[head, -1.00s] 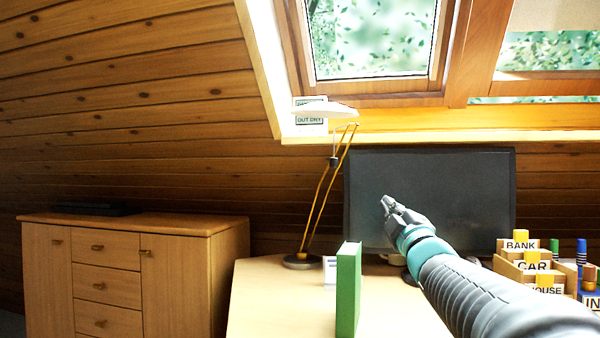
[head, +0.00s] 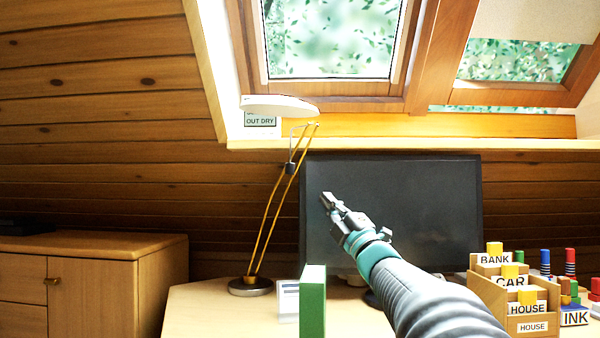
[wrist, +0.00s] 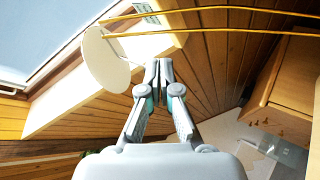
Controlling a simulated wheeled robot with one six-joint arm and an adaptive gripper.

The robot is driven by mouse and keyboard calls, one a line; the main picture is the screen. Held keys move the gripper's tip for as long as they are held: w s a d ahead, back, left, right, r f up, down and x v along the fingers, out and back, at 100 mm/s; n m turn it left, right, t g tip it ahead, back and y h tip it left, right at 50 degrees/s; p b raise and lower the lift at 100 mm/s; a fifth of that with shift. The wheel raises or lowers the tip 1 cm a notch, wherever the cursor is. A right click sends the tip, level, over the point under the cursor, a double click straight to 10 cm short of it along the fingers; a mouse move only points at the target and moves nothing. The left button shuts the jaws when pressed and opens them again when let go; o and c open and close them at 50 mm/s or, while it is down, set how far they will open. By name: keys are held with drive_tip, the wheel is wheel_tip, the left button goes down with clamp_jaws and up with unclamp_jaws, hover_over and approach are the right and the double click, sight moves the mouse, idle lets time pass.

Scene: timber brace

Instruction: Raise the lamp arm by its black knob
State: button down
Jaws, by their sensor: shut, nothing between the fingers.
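The desk lamp has a white shade (head: 280,106) and a thin yellow arm (head: 268,220) that leans up to the right from a round dark base (head: 250,286). A small dark knob (head: 290,168) sits at the upper part of the arm, below the shade. My gripper (head: 326,198) is shut and empty, to the right of the lamp arm and a little lower than the knob, in front of the monitor. In the wrist view the shut fingertips (wrist: 158,66) are in the middle, with the white shade (wrist: 106,58) to the left and the yellow rods (wrist: 225,30) across the top. I cannot make out the knob there.
A dark monitor (head: 420,205) stands behind my gripper. A green upright block (head: 312,302) and a small white card (head: 288,300) stand on the desk near the lamp base. Labelled wooden card boxes (head: 510,295) are at the right. A wooden cabinet (head: 95,275) is at the left.

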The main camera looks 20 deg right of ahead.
sight(298, 164)
drive_tip(key=p+x, duration=0.3)
drive_tip(key=x, duration=1)
drive_tip(key=shift+a, duration=0.1)
